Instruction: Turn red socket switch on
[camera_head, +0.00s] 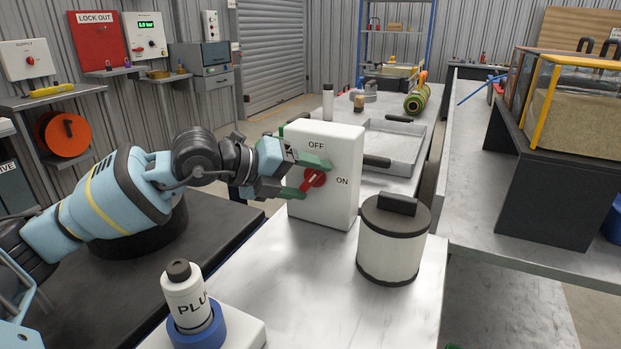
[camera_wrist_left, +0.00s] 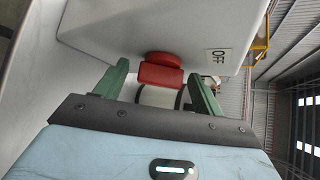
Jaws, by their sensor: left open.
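The red switch (camera_head: 315,179) is a knob on the front of a white box (camera_head: 325,206) standing on the metal bench. OFF is printed above the knob and ON to its right. The knob's bar looks slanted, lower left to upper right. My left gripper (camera_head: 304,177) is open, its green fingers close to the knob, one above and one lower left. In the left wrist view the red switch (camera_wrist_left: 160,72) sits between the spread fingers (camera_wrist_left: 159,80), with gaps at both sides. Contact cannot be told in the head view. My right gripper is not in view.
A white canister with a black lid (camera_head: 392,245) stands just right of the box. A bottle marked PLUG (camera_head: 188,298) sits in a blue ring at the front. A shallow metal tray (camera_head: 405,145) lies behind the box. The bench between bottle and canister is clear.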

